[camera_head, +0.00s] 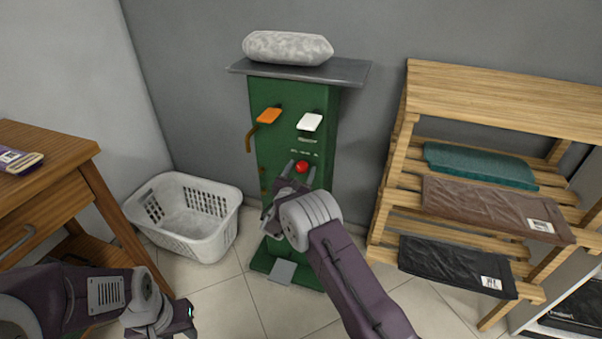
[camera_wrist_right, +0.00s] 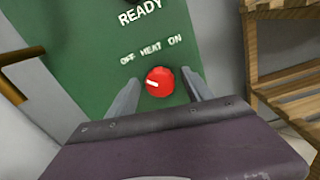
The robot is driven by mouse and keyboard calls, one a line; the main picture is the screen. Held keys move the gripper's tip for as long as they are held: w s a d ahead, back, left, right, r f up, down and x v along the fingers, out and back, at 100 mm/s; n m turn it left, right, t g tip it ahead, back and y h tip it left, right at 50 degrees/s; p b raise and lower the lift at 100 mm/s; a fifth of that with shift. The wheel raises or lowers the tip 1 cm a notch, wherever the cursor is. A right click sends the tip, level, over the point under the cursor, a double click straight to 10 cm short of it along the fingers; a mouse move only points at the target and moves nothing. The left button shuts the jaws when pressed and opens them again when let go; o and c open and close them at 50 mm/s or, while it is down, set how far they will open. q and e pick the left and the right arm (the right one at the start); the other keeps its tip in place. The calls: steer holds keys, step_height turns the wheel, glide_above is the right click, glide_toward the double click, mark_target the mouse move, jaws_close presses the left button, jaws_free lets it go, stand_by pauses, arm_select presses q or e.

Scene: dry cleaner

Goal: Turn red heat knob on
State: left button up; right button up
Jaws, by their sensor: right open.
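The red heat knob (camera_head: 301,167) is on the front of the green machine (camera_head: 290,125), low on its upper panel. In the right wrist view the red knob (camera_wrist_right: 160,81) has a white mark pointing left, toward the word OFF, under the lettering OFF HEAT ON. My right gripper (camera_head: 298,172) is open, with one finger on each side of the knob. In the wrist view a gap shows between the knob and each finger of the right gripper (camera_wrist_right: 162,88). My left arm is at the lower left; its gripper fingers cannot be made out clearly.
A padded grey form (camera_head: 288,47) lies on top. A white basket (camera_head: 187,214) stands left on the floor, and a wooden rack (camera_head: 500,100) with folded cloths stands right.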

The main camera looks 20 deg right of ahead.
jaws_close()
steer(key=shift+f+m+b, duration=0.2)
steer(key=shift+m+b, duration=0.4)
steer(key=shift+b, duration=0.25)
steer(key=m+b, duration=0.2)
steer(key=b, duration=0.1)
steer(key=m+b, duration=0.2)
steer(key=b, duration=0.1)
steer(key=m+b, duration=0.3)
steer(key=b, duration=0.1)
steer(key=shift+f+h, duration=0.3)
steer(key=shift+f, duration=0.05)
steer(key=m+b, duration=0.8)
steer(key=b, duration=0.6)
steer(key=shift+m+h, duration=0.3)
steer(key=shift+m, duration=0.1)
steer(key=shift+r+m+b, duration=0.3)
steer(key=shift+m+b, duration=0.6)
steer(key=shift+b, duration=0.35)
jaws_free()
